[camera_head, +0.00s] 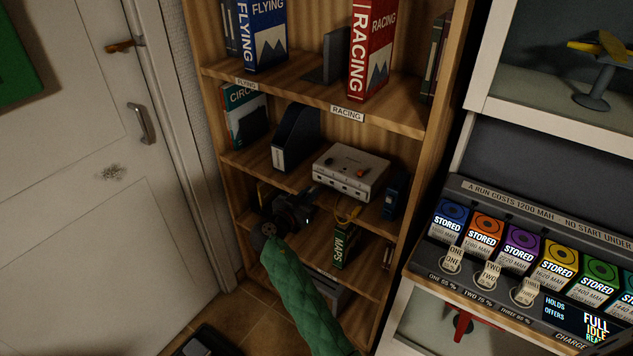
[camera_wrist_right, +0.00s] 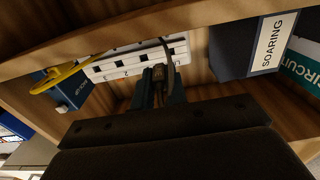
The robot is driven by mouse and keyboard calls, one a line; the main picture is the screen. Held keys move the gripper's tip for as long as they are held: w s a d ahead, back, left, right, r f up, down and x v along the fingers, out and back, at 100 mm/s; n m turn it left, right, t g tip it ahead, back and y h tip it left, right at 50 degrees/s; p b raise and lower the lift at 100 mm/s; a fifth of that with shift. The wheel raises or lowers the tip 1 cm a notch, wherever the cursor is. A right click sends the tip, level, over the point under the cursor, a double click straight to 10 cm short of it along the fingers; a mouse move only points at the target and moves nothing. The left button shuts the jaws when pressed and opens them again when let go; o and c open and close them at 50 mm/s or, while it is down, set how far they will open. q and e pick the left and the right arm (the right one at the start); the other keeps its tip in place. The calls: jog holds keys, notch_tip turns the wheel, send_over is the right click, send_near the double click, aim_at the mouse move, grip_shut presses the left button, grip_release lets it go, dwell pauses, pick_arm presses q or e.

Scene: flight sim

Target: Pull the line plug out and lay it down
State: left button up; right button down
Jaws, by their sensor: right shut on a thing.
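A white device box (camera_head: 350,172) with a row of dark sockets on its front stands on the middle shelf. It also shows in the right wrist view (camera_wrist_right: 120,66). My right gripper (camera_head: 312,190) is in front of the device's left end. In the right wrist view its fingers (camera_wrist_right: 160,86) are shut on the line plug (camera_wrist_right: 158,74), a small dark plug with a dark cord running up from it. The fingers overlap the device front, so I cannot tell whether the plug tip is in a socket. My left gripper is out of view.
A yellow cable (camera_head: 348,212) hangs from the device's front. A dark file holder (camera_head: 296,138) stands left of it, a blue box (camera_head: 396,195) right. Shelf boards lie above and below. A charging rack (camera_head: 520,262) with several coloured packs is at the right; a door (camera_head: 90,150) is at the left.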

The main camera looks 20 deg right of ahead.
jog(key=shift+s+d+b, duration=0.25)
jog(key=shift+s+d, duration=0.1)
jog(key=shift+d, duration=0.5)
jog(key=shift+s+d+b, duration=0.25)
jog(key=shift+s+d, duration=0.1)
jog(key=shift+d, duration=0.55)
jog(key=shift+s+d+b, duration=0.25)
jog(key=shift+s+d, duration=0.1)
jog(key=shift+d, duration=0.5)
jog(key=shift+f+b, duration=1.3)
jog(key=shift+b, duration=0.2)
jog(key=c, duration=1.3)
grip_release()
jog(key=shift+a, duration=0.1)
jog(key=b, duration=0.2)
send_near(328, 205)
jog(key=w+d+r, duration=0.1)
jog(key=d, duration=0.1)
jog(key=shift+w+a+r, duration=0.1)
jog(key=shift+a+r, duration=0.1)
jog(key=shift+a, duration=0.05)
